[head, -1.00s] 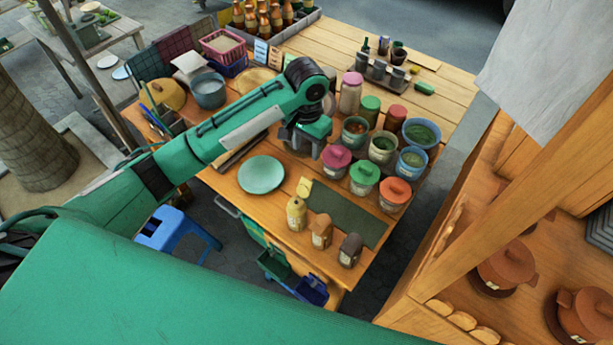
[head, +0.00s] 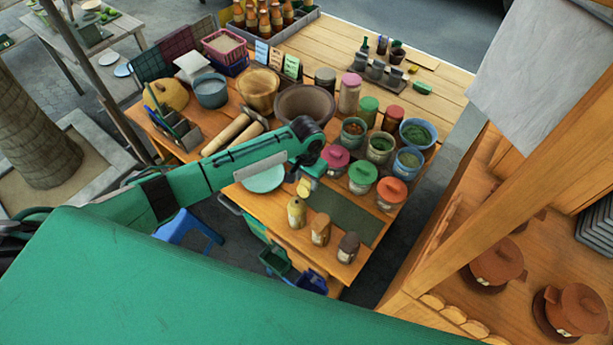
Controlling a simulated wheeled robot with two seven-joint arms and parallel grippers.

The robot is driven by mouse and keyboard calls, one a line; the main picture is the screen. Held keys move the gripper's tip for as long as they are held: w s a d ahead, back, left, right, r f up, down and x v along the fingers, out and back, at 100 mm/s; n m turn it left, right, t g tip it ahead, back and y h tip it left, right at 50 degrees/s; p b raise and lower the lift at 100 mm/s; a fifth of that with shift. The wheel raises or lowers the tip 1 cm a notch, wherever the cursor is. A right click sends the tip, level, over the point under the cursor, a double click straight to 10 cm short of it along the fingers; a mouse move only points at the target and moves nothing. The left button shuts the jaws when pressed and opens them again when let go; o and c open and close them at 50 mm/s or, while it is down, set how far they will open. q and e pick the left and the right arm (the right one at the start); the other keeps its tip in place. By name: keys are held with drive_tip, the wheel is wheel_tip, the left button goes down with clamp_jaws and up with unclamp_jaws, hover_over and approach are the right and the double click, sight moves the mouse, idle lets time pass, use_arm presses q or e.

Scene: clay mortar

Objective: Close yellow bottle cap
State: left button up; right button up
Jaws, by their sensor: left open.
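The yellow bottle (head: 297,214) stands upright at the front left of a green mat on the wooden table. Its yellow cap (head: 304,188) is raised at the back of the bottle's top, so it looks open. My left gripper (head: 311,173) is open, just behind and above the cap, with its fingers pointing down. It looks empty, and I cannot tell whether it touches the cap. My right gripper is not in view.
An orange-brown bottle (head: 320,230) and a dark brown bottle (head: 348,247) stand to the right. A pale green plate (head: 264,179) lies left, partly under my arm. Lidded jars, including a pink-lidded one (head: 335,157), stand close behind. The green mat (head: 345,217) has clear room.

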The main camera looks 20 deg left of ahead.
use_arm(q)
drive_tip(key=shift+c, duration=0.2)
clamp_jaws()
